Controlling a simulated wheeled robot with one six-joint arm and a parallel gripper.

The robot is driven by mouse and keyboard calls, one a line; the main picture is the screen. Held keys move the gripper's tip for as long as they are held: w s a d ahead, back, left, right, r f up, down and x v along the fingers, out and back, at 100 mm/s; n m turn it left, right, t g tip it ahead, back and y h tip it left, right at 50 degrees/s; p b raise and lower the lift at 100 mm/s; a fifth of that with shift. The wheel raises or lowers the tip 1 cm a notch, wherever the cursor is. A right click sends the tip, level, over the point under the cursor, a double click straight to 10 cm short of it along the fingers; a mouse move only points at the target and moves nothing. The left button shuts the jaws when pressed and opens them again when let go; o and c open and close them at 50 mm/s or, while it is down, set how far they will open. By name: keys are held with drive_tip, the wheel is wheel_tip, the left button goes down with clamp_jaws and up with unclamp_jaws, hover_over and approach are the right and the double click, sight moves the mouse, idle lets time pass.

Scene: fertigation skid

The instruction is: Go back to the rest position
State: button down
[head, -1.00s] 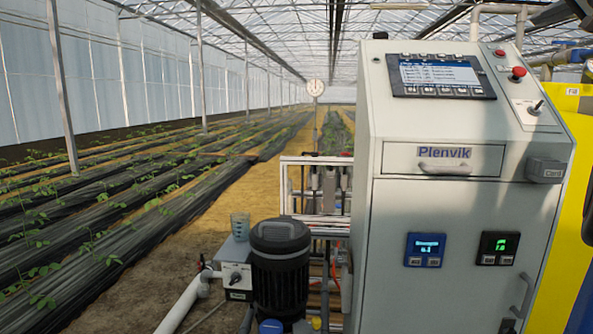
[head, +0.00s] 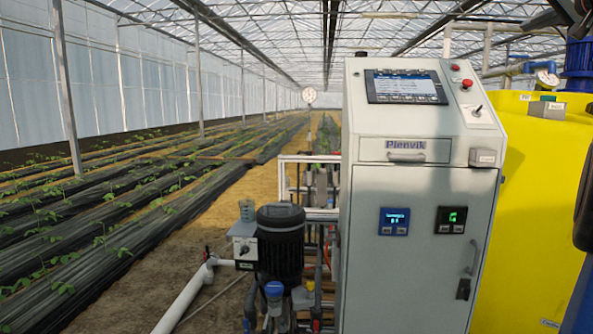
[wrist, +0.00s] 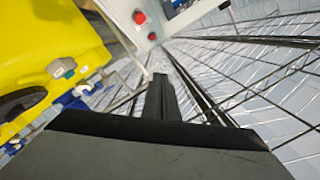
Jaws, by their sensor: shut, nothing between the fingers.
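My gripper (wrist: 161,90) points up from the bottom of the wrist view. Its dark fingers are together with nothing between them, and it is apart from everything around it. Behind it in that view are the greenhouse roof and wall. In the head view, dark parts of my arm show at the top right and right edges, but the fingertips cannot be made out there.
The grey Plenvik cabinet (head: 415,255) stands ahead, with a screen and red buttons on top. A yellow tank (head: 530,190) is close on its right. A black pump motor (head: 281,245) and pipes stand left of it. Open soil (head: 150,270) lies further left.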

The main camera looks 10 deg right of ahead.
drive_tip(key=w+a+f+n+g+y, duration=0.2)
drive_tip(key=a+f+g, duration=0.2)
drive_tip(key=a+f, duration=1.2)
drive_tip(key=s+a+f+n+g+y, duration=0.15)
drive_tip(key=s+a+f, duration=0.35)
drive_tip(key=a+f, duration=0.55)
drive_tip(key=s+a+f+n+g, duration=0.3)
drive_tip(key=a+f, duration=0.4)
drive_tip(key=f, duration=0.7)
drive_tip(key=s+a+f+n+g, duration=0.2)
drive_tip(key=s+a+f, duration=0.1)
drive_tip(key=s+f, duration=0.7)
drive_tip(key=s+a+f+n+g, duration=0.1)
drive_tip(key=s+a+f, duration=0.3)
drive_tip(key=s+f, duration=0.7)
wheel_tip(320, 180, down, 8)
drive_tip(key=shift+s+a+r+n+g+h, duration=0.15)
drive_tip(key=shift+s+r+n+g+h, duration=0.15)
drive_tip(key=shift+g, duration=0.25)
